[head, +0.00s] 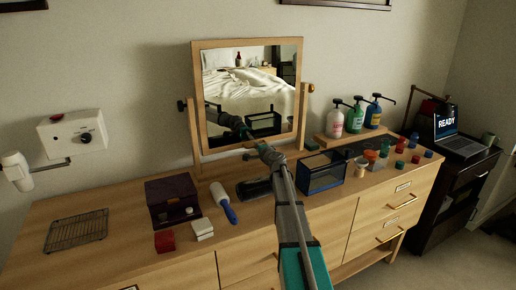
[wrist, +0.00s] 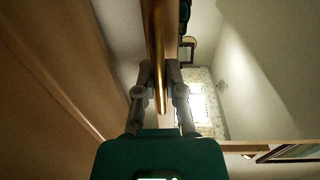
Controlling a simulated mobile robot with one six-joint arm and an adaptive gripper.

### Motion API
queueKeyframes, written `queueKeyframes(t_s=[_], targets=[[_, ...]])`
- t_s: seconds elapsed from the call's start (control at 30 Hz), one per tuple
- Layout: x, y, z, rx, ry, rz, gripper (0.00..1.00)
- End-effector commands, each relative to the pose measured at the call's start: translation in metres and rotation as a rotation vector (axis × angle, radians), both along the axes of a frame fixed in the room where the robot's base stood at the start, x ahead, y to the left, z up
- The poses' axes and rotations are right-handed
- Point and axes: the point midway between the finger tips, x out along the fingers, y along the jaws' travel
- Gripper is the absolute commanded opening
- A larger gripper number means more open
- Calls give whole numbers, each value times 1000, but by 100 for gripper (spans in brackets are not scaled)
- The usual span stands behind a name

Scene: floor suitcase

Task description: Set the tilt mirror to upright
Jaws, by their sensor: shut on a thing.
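The tilt mirror (head: 298,62) has a light wooden frame and hangs between two posts with side knobs at the back of the dresser. Its glass reflects a bed, and I cannot judge its exact tilt. My gripper (head: 252,146) is at the lower edge of the mirror, partly hidden behind my arm. In the wrist view my gripper (wrist: 160,75) is shut on a thin golden-brown bar, which looks like the edge of the mirror frame (wrist: 155,35). Most of its grip is hidden from the head view.
The dresser top (head: 115,255) carries a dark red box (head: 172,198), a lint roller (head: 223,203) and a dark clear-sided case (head: 322,172) close to my arm. Pump bottles (head: 355,115) and several small jars stand at right. A wire rack (head: 77,230) lies at left.

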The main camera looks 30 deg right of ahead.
Motion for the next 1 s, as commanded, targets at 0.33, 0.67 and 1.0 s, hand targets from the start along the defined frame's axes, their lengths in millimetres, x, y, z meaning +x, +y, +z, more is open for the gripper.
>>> queueKeyframes(t_s=[0.33,0.67,1.0], targets=[[-1,0,0,0,0,0,48],[-2,0,1,0,0,0,48],[-27,1,8,1,0,0,48]])
